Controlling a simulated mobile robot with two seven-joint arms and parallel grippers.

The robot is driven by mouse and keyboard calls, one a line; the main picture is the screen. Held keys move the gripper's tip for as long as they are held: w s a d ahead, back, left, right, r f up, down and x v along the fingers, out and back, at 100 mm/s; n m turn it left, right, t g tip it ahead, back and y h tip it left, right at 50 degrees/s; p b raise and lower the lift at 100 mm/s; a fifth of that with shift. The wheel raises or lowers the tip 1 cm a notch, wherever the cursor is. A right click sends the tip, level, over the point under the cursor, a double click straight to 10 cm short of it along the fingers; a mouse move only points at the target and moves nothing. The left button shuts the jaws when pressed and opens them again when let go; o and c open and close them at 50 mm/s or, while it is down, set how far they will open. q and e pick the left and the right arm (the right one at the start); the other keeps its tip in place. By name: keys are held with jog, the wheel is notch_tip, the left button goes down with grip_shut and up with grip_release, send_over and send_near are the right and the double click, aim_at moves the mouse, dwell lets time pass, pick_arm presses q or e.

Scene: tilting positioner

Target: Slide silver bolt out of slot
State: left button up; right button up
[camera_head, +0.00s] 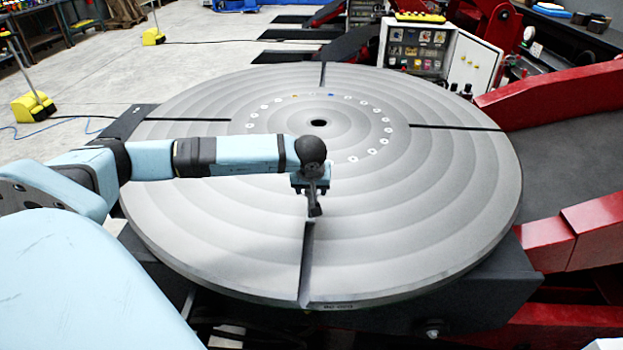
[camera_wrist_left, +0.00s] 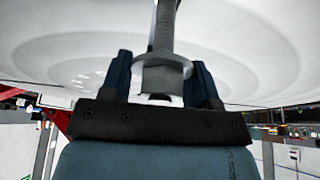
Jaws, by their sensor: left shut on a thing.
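The silver bolt (camera_wrist_left: 165,68) is between the two fingers of my left gripper (camera_wrist_left: 160,78) in the left wrist view, its wide end toward the wrist and its shank running up the picture. In the head view my left gripper (camera_head: 312,190) is over the inner end of the front slot (camera_head: 307,260) of the round grey table (camera_head: 230,235). The bolt shows there as a small dark piece (camera_head: 314,208) below the fingers, in line with the slot. Whether its lower end is still inside the slot cannot be told. My right gripper is not in view.
The table has further slots at left (camera_head: 190,119), right (camera_head: 455,128) and back (camera_head: 322,75), and a centre hole (camera_head: 319,123). Its top is otherwise clear. Red frame arms (camera_head: 560,90) stand at right, and a control cabinet (camera_head: 420,48) stands behind.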

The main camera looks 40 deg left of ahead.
pick_arm(q)
jog(key=s+d, duration=0.4)
jog(key=shift+s, duration=0.4)
dwell(0.6)
dwell(0.4)
jog(key=s+d, duration=0.5)
jog(key=s, duration=0.1)
jog(key=shift+d+b, duration=0.15)
jog(key=shift+b, duration=0.3)
dwell(0.7)
jog(key=shift+s, duration=0.2)
dwell(0.3)
jog(key=s+d+b, duration=0.1)
jog(key=s+d, duration=0.4)
jog(key=s, duration=0.1)
jog(key=shift+b, duration=0.4)
dwell(0.7)
jog(key=shift+d, duration=0.15)
dwell(0.3)
